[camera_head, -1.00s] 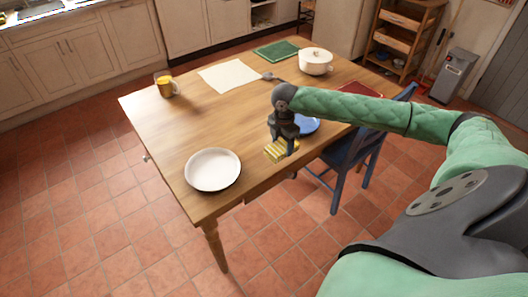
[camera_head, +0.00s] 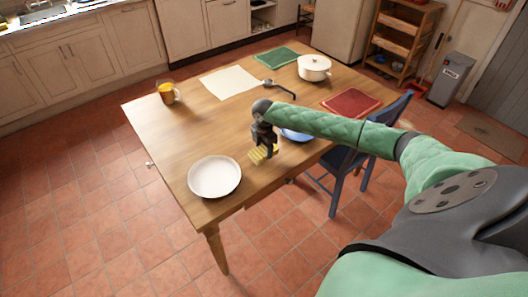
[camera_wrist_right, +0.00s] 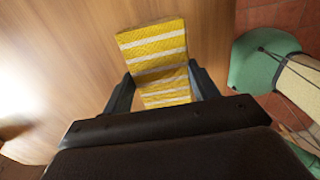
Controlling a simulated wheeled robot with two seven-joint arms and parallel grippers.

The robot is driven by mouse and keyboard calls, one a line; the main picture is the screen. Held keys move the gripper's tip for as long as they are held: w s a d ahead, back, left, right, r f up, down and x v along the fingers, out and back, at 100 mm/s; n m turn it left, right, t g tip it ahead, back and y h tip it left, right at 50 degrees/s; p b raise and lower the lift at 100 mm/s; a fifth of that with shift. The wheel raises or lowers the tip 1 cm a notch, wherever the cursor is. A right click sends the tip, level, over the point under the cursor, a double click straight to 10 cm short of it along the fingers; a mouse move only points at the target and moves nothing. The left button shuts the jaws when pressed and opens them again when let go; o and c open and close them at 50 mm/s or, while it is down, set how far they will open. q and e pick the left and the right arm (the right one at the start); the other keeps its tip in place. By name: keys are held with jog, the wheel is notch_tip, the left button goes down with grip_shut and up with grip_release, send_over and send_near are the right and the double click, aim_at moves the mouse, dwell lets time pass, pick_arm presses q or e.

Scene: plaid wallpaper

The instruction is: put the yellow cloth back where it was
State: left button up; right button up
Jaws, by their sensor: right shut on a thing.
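The yellow cloth (camera_head: 257,156) with white stripes is a folded strip. My right gripper (camera_head: 268,150) is shut on it, over the near part of the wooden table (camera_head: 188,136). In the right wrist view the cloth (camera_wrist_right: 153,48) sticks out between the two dark fingers of my right gripper (camera_wrist_right: 162,90), with wood beneath it. I cannot tell whether the cloth touches the table. My left gripper does not show.
A white plate (camera_head: 215,177) is close by on the left. A blue plate (camera_head: 297,134) is partly hidden behind my right arm. A mug (camera_head: 168,93), cream mat (camera_head: 230,82), ladle (camera_head: 281,89), white pot (camera_head: 314,67), green mat (camera_head: 276,57) and red mat (camera_head: 350,102) lie farther back.

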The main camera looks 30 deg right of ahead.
aim_at(264, 150)
notch_tip(264, 150, down, 2)
jog(key=shift+f+p, duration=0.25)
jog(key=shift+p, duration=0.4)
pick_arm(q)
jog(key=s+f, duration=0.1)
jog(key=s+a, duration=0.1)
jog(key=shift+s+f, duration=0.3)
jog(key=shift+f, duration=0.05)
pick_arm(e)
jog(key=shift+f, duration=0.3)
jog(key=shift+f, duration=0.1)
jog(key=o, duration=0.9)
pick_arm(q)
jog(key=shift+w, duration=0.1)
